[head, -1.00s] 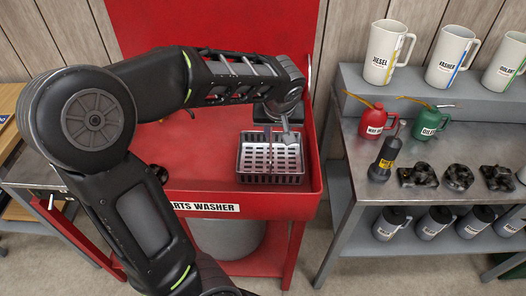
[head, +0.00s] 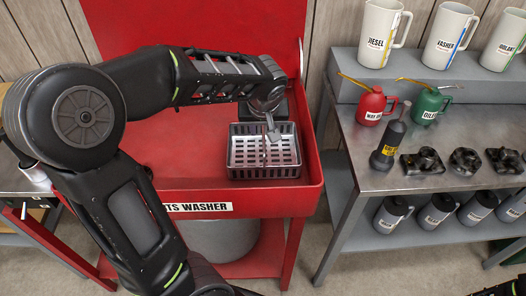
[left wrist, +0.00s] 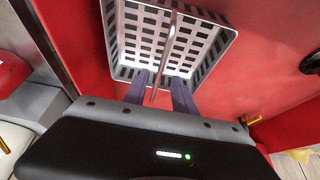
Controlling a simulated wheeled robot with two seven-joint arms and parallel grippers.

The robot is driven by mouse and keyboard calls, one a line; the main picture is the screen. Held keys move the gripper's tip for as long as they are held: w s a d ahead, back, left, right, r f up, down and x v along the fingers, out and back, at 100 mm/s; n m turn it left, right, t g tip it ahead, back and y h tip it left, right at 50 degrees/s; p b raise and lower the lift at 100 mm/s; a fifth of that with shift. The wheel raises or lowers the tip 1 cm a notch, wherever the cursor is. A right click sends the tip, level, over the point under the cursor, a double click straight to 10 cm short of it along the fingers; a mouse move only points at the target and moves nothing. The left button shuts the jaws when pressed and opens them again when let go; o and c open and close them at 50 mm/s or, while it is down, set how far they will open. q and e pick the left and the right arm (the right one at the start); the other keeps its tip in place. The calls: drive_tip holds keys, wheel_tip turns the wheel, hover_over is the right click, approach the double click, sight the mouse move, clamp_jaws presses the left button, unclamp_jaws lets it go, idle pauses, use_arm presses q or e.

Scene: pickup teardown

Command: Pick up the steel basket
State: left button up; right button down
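The steel basket (head: 238,161) is a grey, slotted rectangular basket sitting in the red parts washer (head: 180,170). It also shows in the left wrist view (left wrist: 222,42), with a thin handle bar (left wrist: 166,52) running across its middle. My left gripper (head: 272,133) is above the basket, near its back half. In the left wrist view my left gripper's two fingers (left wrist: 161,82) are apart, with the handle bar between them. I cannot see clear contact of either finger with the bar.
The washer's raised red rim surrounds the basket, and its tall red back panel (head: 190,25) stands behind. A grey metal bench (head: 360,165) at right holds a red can (head: 370,104), a green can (head: 425,106), a dark bottle (head: 389,146) and several dark parts.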

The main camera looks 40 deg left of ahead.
use_arm(q)
drive_tip(key=shift+w+a+f, duration=0.15)
drive_tip(key=shift+w+f, duration=0.05)
drive_tip(key=shift+f, duration=0.45)
drive_tip(key=p+x, duration=0.1)
drive_tip(key=x, duration=0.4)
drive_tip(key=shift+w, duration=0.2)
drive_tip(key=shift+f+b, duration=0.25)
drive_tip(key=shift+b, duration=0.35)
idle(0.5)
drive_tip(key=shift+c, duration=0.2)
clamp_jaws()
idle(1.3)
